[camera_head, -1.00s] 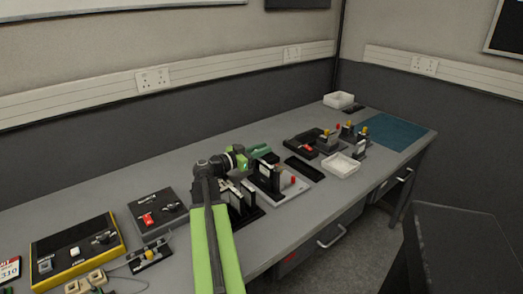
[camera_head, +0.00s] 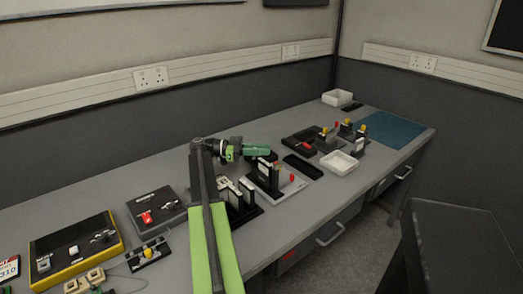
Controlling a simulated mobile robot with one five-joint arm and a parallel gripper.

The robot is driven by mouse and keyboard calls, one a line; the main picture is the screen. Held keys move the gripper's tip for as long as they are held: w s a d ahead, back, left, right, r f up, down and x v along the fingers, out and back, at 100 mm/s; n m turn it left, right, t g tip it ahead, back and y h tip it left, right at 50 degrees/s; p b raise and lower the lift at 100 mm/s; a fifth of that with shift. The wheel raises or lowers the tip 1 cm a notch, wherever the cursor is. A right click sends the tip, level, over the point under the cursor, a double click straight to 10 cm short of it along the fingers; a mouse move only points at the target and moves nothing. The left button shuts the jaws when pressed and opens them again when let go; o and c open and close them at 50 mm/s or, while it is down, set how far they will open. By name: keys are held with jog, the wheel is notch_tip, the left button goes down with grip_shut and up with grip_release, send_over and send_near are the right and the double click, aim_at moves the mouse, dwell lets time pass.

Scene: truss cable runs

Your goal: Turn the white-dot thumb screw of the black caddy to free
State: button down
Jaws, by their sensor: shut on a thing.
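The black caddy (camera_head: 263,183) stands upright on a grey plate near the middle of the bench, with white card-like faces on its slots. My gripper (camera_head: 270,149), green and lying nearly level, is at the caddy's upper edge and overlaps it in the picture. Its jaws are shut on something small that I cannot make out. The white-dot thumb screw cannot be picked out at this size, and my gripper may hide it. A red knob (camera_head: 292,178) shows at the right of the plate.
A second black slotted holder (camera_head: 240,208) is close to my arm at the lower left. A black tray (camera_head: 303,167) and a white bin (camera_head: 339,163) lie to the right. Several yellow-topped fixtures stand behind the bin. A blue mat (camera_head: 395,130) at the far right is clear.

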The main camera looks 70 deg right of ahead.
jog(key=shift+a+m+y, duration=0.1)
jog(key=shift+m+y, duration=0.2)
jog(key=shift+y, duration=0.2)
jog(key=c, duration=1.3)
grip_release()
